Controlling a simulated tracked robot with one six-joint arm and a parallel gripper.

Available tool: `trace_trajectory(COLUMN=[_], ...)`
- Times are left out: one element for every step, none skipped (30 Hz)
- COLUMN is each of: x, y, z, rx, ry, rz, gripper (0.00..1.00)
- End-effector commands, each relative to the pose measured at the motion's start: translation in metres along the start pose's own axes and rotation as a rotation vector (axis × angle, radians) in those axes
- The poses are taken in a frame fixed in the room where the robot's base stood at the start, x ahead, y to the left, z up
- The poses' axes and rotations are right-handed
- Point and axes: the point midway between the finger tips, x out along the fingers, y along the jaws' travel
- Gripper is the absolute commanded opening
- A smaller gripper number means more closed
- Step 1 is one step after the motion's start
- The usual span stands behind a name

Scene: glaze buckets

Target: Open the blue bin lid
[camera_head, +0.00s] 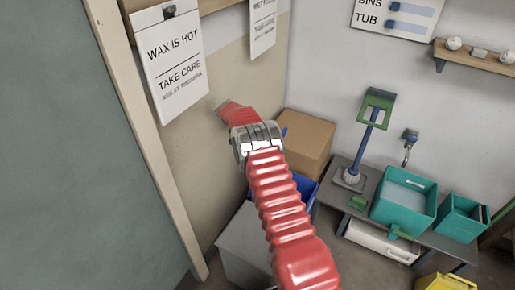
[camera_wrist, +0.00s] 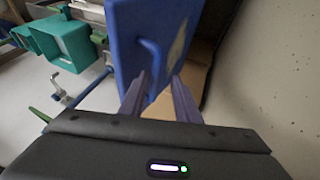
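In the head view the blue bin (camera_head: 306,189) shows partly behind my red arm. A small blue edge shows beside my wrist there, and my fingers are hidden.
A cardboard box (camera_head: 303,138) stands behind the bin, and a grey box (camera_head: 243,247) in front of it. Right of it, a low grey bench (camera_head: 336,195) holds teal tubs (camera_head: 405,218) and a green-topped stand (camera_head: 375,108). A wall with signs is close on the left.

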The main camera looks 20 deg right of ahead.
Motion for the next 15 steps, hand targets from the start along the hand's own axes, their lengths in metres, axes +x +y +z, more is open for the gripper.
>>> trace_trajectory(x=[-0.005,-0.008,-0.013,-0.017,-0.022,-0.028,-0.032,-0.037,-0.043,-0.047,-0.051,-0.055,-0.058,-0.061,-0.064], y=[0.000,0.000,-0.001,0.000,-0.001,-0.001,-0.001,-0.001,-0.001,-0.001,-0.001,-0.001,-0.001,-0.001,-0.001], z=[0.000,0.000,0.000,0.000,0.000,0.000,0.000,0.001,0.001,0.001,0.001,0.002,0.002,0.002,0.002], rx=[0.000,0.000,0.000,0.000,0.000,0.000,-0.001,-0.001,-0.001,-0.001,-0.001,-0.001,-0.001,-0.001,-0.001], ry=[0.001,0.001,0.001,0.001,0.001,0.001,0.001,0.001,0.001,0.000,-0.001,-0.001,-0.002,-0.002,-0.002], rz=[-0.001,-0.001,-0.001,-0.001,-0.001,-0.001,-0.001,-0.002,-0.002,-0.001,0.000,0.000,0.000,0.000,0.000], gripper=[0.30,0.30,0.30,0.30,0.30,0.30,0.30,0.30,0.30,0.30,0.30,0.30,0.30,0.30,0.30])
